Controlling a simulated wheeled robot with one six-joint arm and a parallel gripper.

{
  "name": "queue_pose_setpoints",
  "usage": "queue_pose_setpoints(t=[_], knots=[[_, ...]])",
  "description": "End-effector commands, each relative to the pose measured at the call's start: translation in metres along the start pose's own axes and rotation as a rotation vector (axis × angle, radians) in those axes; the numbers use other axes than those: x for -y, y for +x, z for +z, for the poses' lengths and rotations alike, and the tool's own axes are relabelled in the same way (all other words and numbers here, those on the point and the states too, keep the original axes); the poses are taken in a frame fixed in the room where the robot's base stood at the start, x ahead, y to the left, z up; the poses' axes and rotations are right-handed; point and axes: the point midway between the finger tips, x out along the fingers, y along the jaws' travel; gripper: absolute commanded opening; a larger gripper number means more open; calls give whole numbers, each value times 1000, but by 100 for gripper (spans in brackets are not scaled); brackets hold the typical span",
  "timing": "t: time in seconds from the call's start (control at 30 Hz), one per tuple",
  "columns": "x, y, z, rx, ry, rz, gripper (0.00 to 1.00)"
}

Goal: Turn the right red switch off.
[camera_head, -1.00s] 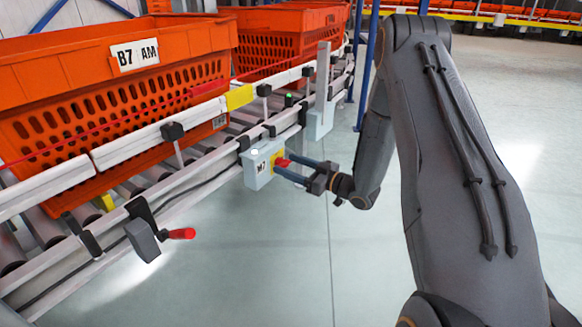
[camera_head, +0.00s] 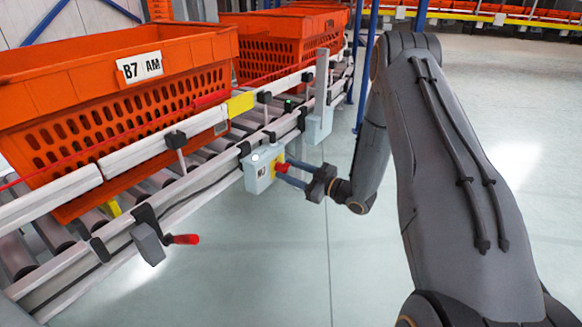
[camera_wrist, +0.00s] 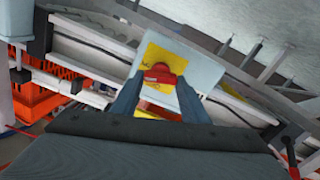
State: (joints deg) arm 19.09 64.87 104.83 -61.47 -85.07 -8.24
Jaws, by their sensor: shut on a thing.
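The right red switch (camera_head: 281,168) is a small red knob on a yellow plate, on the side of a grey box (camera_head: 257,178) fixed to the conveyor rail. In the wrist view the red switch (camera_wrist: 158,73) sits on its yellow plate, between my two blue-grey fingers. My gripper (camera_head: 284,170) reaches it from the right and is shut on it; the fingers hide part of its sides. A second red-handled switch (camera_head: 184,239) on a grey box is at the lower left, away from my gripper.
Orange totes, the nearest one (camera_head: 100,45) labelled "B7 AM", stand on the roller conveyor behind the white rails (camera_head: 60,199). A grey upright bracket (camera_head: 320,110) stands just beyond the switch box. The floor (camera_head: 300,270) in front is clear.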

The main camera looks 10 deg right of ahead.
Motion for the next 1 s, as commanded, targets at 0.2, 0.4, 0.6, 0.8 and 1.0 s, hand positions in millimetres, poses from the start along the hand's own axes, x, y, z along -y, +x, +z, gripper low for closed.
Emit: queue_pose_setpoints(t=[0.2,0.4,0.6,0.8,1.0], knots=[[2,-1,-2,2,-203,-2,18],[4,-1,-1,2,-393,-2,18],[4,-1,0,2,-583,-2,18],[5,-1,0,2,-774,-2,18],[6,-1,1,2,-953,-2,18]])
